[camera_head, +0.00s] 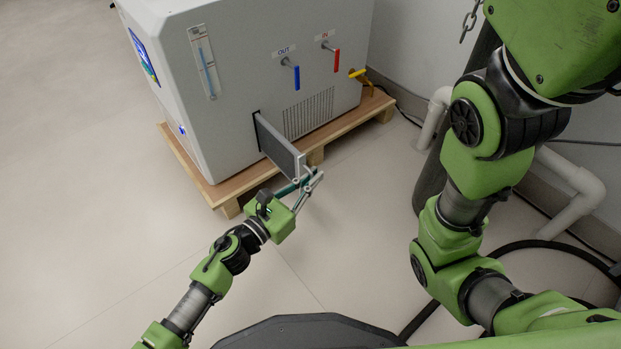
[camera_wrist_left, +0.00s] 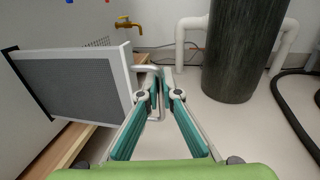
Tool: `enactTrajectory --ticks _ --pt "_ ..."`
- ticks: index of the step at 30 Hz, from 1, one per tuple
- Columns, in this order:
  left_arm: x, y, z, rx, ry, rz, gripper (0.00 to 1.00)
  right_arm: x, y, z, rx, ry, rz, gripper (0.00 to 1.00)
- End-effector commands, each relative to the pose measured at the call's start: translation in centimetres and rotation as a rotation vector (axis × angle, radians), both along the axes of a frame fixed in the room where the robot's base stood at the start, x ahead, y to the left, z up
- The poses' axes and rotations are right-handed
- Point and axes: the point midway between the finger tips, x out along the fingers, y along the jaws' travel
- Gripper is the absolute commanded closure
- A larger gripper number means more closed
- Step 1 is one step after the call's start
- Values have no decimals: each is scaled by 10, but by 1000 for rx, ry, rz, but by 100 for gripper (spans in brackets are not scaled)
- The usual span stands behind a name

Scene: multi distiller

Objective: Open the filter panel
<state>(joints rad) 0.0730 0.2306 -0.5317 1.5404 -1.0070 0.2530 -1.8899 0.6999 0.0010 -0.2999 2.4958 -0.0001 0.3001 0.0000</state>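The filter panel (camera_head: 279,147) is a flat grey mesh slab with a pale frame, sticking well out of a dark slot in the white machine's side. It also shows at the left of the left wrist view (camera_wrist_left: 75,86). A metal D-shaped handle (camera_wrist_left: 148,69) is on its outer end. My left gripper (camera_head: 307,183) is at this handle, its two teal-padded fingers (camera_wrist_left: 160,84) close together on either side of the bar. It looks shut on the handle. My right arm shows at the right of the head view, but its gripper is out of frame.
The white machine (camera_head: 200,125) stands on a wooden pallet (camera_head: 228,191). Blue (camera_head: 296,78) and red (camera_head: 336,60) valve levers and a yellow tap (camera_head: 358,74) are on its side. A dark cylinder (camera_wrist_left: 232,55) and white pipes stand at the right. The floor in front is clear.

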Motion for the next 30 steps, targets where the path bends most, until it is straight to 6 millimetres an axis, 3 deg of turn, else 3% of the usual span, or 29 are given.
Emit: enactTrajectory --ticks 14,30 --pt "-4 5 -1 1 2 3 88 -2 -1 0 5 -2 4 74" --pt "-76 72 -2 1 5 3 88 -2 -1 0 2 -4 2 74"
